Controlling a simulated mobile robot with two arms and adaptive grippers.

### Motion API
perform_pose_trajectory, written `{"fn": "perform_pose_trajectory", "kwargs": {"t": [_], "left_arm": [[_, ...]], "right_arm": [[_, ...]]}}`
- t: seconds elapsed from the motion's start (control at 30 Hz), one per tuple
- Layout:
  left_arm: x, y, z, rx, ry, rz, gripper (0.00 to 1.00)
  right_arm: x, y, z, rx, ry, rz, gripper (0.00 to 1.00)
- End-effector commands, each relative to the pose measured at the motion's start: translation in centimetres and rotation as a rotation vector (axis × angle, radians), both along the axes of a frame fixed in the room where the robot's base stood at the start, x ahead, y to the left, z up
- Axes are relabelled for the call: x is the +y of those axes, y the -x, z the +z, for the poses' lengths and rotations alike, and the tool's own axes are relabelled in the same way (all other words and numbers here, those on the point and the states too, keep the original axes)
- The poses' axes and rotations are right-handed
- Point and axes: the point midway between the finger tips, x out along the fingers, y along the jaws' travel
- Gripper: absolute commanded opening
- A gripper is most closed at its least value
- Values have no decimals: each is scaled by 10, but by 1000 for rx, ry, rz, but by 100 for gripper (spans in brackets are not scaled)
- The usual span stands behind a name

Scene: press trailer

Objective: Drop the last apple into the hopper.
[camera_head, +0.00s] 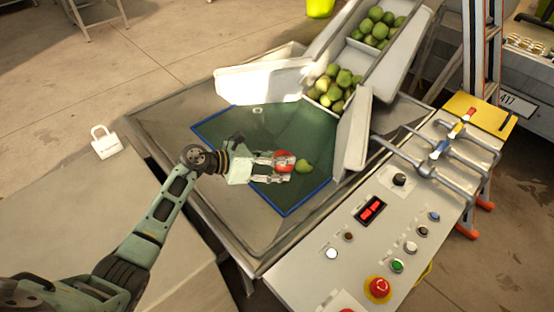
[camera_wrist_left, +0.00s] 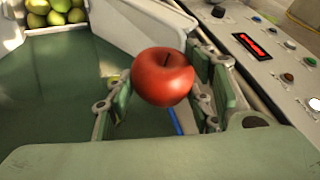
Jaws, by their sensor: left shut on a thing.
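A red apple (camera_head: 284,160) is held between the fingers of my left gripper (camera_head: 283,169), above the green hopper floor. It also shows large in the left wrist view (camera_wrist_left: 163,77), between the fingers of the gripper (camera_wrist_left: 165,95). A green apple (camera_head: 304,166) shows just right of the fingertips in the head view. The hopper has a green floor (camera_head: 245,125) with a blue edge and sloping metal sides (camera_head: 160,125). My right gripper is not in view.
Green apples (camera_head: 333,86) fill the chute at the back, with more higher up (camera_head: 378,27). White guide plates (camera_head: 262,79) flank the chute mouth. A control panel (camera_head: 385,225) with a red emergency button (camera_head: 378,288) stands at right. A padlock (camera_head: 105,142) lies at left.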

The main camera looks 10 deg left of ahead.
Motion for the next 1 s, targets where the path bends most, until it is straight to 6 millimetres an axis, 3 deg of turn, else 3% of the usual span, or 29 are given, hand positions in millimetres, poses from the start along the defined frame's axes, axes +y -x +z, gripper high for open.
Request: {"fn": "perform_pose_trajectory", "kwargs": {"t": [0.3, 0.67, 0.7, 0.93, 1.0], "left_arm": [[0, 0, -40, 0, 3, 1, 19], [0, 0, -45, -1, 2, 2, 19], [0, 0, -45, -1, 2, 1, 50], [0, 0, -45, 0, 1, 1, 71], [0, 0, -45, 0, 1, 1, 71]], "right_arm": [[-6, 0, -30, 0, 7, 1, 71], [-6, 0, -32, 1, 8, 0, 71], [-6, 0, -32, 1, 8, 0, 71], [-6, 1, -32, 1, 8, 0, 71], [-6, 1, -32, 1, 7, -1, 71]]}}
